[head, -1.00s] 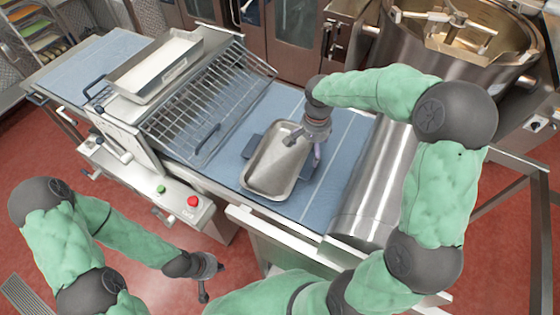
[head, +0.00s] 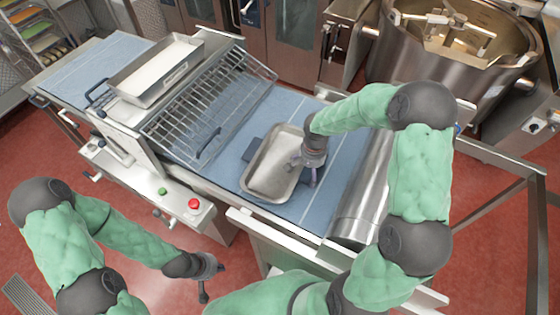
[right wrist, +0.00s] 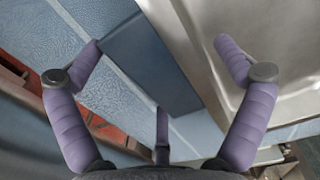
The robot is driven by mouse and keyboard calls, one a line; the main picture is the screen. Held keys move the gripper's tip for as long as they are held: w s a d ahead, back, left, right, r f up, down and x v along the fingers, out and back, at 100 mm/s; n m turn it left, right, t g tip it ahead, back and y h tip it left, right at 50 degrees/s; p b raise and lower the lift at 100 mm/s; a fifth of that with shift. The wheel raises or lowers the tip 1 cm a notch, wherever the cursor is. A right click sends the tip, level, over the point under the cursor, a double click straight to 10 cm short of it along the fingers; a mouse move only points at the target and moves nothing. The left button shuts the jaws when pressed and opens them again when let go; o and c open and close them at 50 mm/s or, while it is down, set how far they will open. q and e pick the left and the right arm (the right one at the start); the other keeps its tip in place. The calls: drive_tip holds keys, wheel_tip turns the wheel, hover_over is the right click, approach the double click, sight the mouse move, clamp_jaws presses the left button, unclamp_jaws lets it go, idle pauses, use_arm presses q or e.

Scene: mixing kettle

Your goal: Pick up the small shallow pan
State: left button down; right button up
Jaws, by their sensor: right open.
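The small shallow pan (head: 268,172), grey metal with rounded corners, lies on the blue belt. A dark blue tab (head: 253,148) shows at its left side. My right gripper (head: 304,176) is at the pan's right side, open and empty. In the right wrist view my right gripper (right wrist: 160,55) has its fingers spread, with a dark blue tab (right wrist: 155,65) between them and the pan (right wrist: 285,90) at right, partly behind a finger. Contact with the pan cannot be told. My left gripper (head: 207,284) hangs low at the left, far from the pan; its jaws are unclear.
A wire rack guard (head: 210,105) stands left of the pan. A larger tray (head: 158,68) with pale contents sits beyond it. A steel roller cylinder (head: 362,200) lies to the right. A control box with a red button (head: 194,204) is in front. The mixing kettle (head: 450,65) stands back right.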

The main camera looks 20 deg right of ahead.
drive_tip(key=c, duration=1.6)
